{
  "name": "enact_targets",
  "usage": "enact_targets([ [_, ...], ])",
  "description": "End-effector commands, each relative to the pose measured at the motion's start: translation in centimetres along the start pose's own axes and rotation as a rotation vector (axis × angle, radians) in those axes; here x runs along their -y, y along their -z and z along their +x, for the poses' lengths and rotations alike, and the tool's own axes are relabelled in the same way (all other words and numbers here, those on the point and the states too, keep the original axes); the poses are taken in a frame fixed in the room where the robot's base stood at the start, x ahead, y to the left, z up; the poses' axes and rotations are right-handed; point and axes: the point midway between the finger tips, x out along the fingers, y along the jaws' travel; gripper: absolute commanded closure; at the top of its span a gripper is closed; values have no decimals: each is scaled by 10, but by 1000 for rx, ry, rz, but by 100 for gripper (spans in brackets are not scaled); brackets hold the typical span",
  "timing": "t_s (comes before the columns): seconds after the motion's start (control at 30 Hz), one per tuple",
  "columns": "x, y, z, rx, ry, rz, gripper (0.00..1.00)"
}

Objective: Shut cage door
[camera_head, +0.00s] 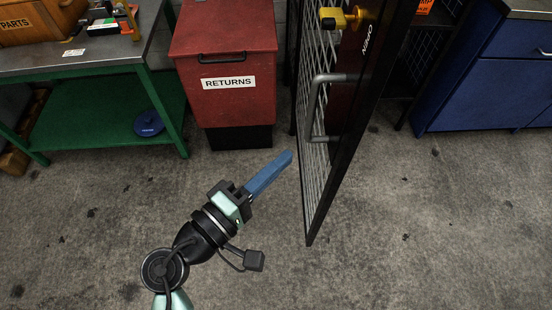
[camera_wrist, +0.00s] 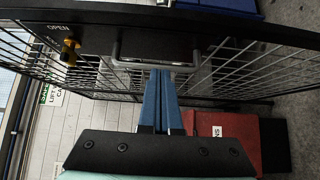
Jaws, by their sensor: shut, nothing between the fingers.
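The cage door (camera_head: 320,110) is a black frame with wire mesh, standing swung open toward me in the head view. It carries a grey bar handle (camera_head: 315,108), a yellow latch knob (camera_head: 334,18) and the word OPEN. My gripper (camera_head: 288,156) has blue fingers, shut and empty, just left of the door's lower part. In the wrist view the door (camera_wrist: 215,25) spans the top, with its handle (camera_wrist: 155,62) just beyond the fingertips (camera_wrist: 160,75) and the yellow knob (camera_wrist: 69,50) to the left. I cannot tell whether the fingers touch the handle.
A red RETURNS bin (camera_head: 225,60) stands behind, left of the door. A green workbench (camera_head: 70,62) with boxes is at the left, and a blue cabinet (camera_head: 480,75) at the right. The concrete floor (camera_head: 420,230) in front is clear.

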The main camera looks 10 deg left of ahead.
Motion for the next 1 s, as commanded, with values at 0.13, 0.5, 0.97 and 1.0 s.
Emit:
enact_targets([
  [0.13,-3,-2,35,5,-3,-1,100],
  [0.5,-1,-25,81,3,1,2,100],
  [0.97,0,-28,85,0,0,2,100],
  [1.0,0,-29,85,0,0,2,100],
])
